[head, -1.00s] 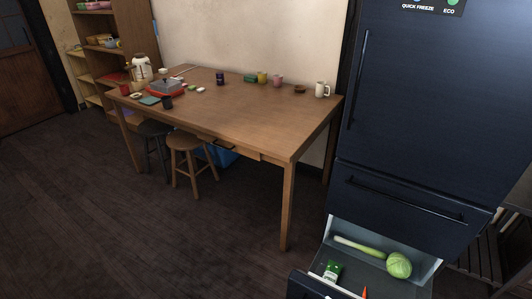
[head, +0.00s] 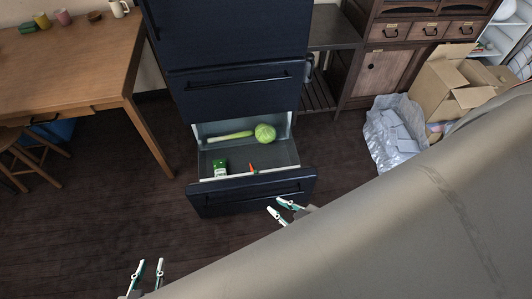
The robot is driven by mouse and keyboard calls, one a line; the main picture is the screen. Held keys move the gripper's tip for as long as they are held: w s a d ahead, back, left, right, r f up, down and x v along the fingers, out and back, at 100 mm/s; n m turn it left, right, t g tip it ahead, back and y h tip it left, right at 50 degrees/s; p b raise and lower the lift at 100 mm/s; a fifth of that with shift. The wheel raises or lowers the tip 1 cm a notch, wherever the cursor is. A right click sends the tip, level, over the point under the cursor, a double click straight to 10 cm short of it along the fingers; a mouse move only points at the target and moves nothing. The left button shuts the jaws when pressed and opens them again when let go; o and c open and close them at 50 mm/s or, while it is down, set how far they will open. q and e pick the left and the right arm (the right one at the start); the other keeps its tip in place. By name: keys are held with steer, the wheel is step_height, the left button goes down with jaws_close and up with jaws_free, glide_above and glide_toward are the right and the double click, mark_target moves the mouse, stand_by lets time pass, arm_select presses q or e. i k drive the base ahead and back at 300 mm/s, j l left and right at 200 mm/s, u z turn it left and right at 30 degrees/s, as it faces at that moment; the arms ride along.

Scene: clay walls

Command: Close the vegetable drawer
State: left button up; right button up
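The vegetable drawer (head: 230,196) at the bottom of the dark blue fridge (head: 240,98) is pulled open. Inside lie a leek (head: 229,136), a round green cabbage or lettuce (head: 265,133), a green and white packet (head: 220,168) and an orange carrot (head: 252,168). My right gripper (head: 278,206) is open and appears empty, in front of the right half of the drawer front; whether it touches cannot be told. My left gripper (head: 149,264) is open and empty at the bottom left, apart from the drawer. My own large grey body part covers the lower right.
A wooden table (head: 80,65) with mugs and a stool (head: 22,165) stand at the left. A wooden cabinet (head: 385,65), cardboard boxes (head: 450,85) and a plastic bag with contents (head: 393,130) are at the right. The dark floor left of the drawer is clear.

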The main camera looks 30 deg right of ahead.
mark_target(213, 197)
steer(key=z, duration=0.6)
steer(key=l+u, duration=0.25)
steer(key=l, duration=0.15)
steer(key=l+u, duration=0.25)
steer(key=l, duration=0.15)
steer(key=k+l, duration=0.3)
